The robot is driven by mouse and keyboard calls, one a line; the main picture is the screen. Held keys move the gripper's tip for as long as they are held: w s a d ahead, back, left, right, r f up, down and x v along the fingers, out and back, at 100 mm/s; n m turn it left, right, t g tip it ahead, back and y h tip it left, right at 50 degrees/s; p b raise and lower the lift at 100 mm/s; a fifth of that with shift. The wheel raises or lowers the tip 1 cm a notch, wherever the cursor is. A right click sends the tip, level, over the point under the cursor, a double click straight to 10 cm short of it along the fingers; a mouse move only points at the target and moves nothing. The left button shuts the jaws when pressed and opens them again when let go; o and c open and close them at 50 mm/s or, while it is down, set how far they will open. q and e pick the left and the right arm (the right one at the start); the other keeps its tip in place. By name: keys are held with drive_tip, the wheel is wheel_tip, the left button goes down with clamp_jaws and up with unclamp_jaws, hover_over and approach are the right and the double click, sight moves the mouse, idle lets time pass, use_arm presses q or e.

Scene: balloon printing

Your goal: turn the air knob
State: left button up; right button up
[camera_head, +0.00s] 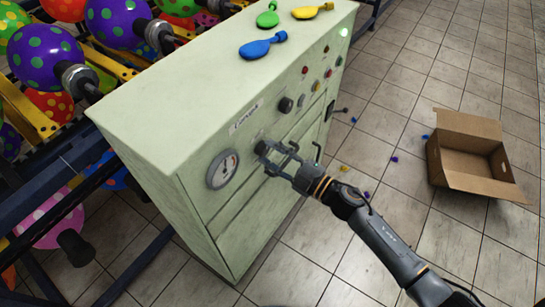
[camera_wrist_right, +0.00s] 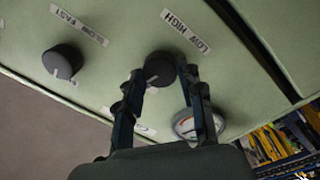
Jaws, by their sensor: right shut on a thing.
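The grey-green control cabinet (camera_head: 230,85) carries a dark round knob (camera_head: 261,147) beside a pressure gauge (camera_head: 223,169). My right gripper (camera_head: 268,160) reaches the panel from the lower right. Its fingers (camera_wrist_right: 161,78) are shut on the sides of the knob. The fingers hide part of the knob's rim. My left gripper is not in view.
A second knob (camera_wrist_right: 62,62) with its own label (camera_wrist_right: 78,26) is nearby. Coloured buttons (camera_head: 305,70) are farther along the panel. Flat balloons (camera_head: 262,45) lie on the cabinet top. An open cardboard box (camera_head: 462,172) stands on the tiled floor. Inflated balloons (camera_head: 45,55) fill the left rack.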

drive_tip(key=n+b, duration=0.2)
drive_tip(key=n, duration=0.4)
drive_tip(key=shift+f+y+b, duration=0.15)
drive_tip(key=shift+y+b, duration=0.15)
drive_tip(key=shift+n+g+b, duration=0.5)
drive_tip(key=shift+n+b, duration=0.55)
drive_tip(key=shift+n, duration=1.35)
drive_tip(key=o, duration=1.2)
drive_tip(key=shift+c, duration=0.2)
drive_tip(key=shift+d, duration=0.2)
drive_tip(key=v, duration=1.1)
drive_tip(key=shift+s+d, duration=0.25)
